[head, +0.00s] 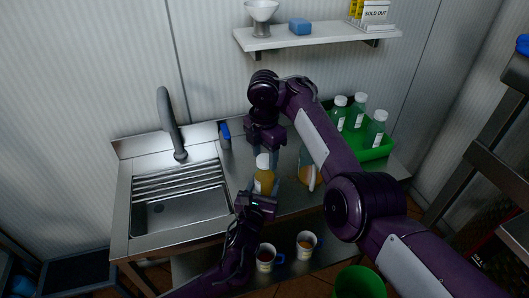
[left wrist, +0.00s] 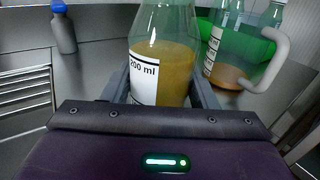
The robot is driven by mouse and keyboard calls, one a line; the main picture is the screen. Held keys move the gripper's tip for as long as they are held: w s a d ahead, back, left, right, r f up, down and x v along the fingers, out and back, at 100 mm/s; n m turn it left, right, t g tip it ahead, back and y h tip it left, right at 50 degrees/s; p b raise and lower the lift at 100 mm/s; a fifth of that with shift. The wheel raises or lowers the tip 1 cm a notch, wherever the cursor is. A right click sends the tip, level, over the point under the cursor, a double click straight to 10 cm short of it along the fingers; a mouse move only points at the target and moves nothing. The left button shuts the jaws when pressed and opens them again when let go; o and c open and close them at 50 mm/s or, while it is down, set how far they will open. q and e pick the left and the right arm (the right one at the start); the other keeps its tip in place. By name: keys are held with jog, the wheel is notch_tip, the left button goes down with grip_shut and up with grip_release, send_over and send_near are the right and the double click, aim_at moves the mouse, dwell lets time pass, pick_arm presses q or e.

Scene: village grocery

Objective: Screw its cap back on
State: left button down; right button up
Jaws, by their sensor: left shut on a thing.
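A clear bottle (head: 264,184) of orange-yellow liquid stands on the steel counter. A white cap (head: 263,161) shows at its top; I cannot tell whether it is screwed down. My left gripper (head: 260,196) is shut on the bottle's body from the front. In the left wrist view the bottle (left wrist: 160,65) sits upright between the fingers, its "200 ml" label facing me and its top out of frame. My right gripper (head: 268,150) points down from above, close behind the cap. Whether its fingers are open, or touch the cap, is unclear.
A handled jug (head: 303,172) with some orange liquid stands close right of the bottle. A green tray (head: 379,153) holds several white-capped bottles. A blue-capped bottle (head: 225,136) stands by the sink (head: 180,212). Two mugs (head: 265,265) (head: 305,247) sit on the lower shelf.

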jog(key=c, duration=0.8)
jog(key=m, duration=0.3)
jog(key=shift+c, duration=0.2)
jog(key=o, duration=1.1)
jog(key=shift+r, duration=2.25)
jog(key=o, duration=0.6)
jog(key=shift+c, duration=0.2)
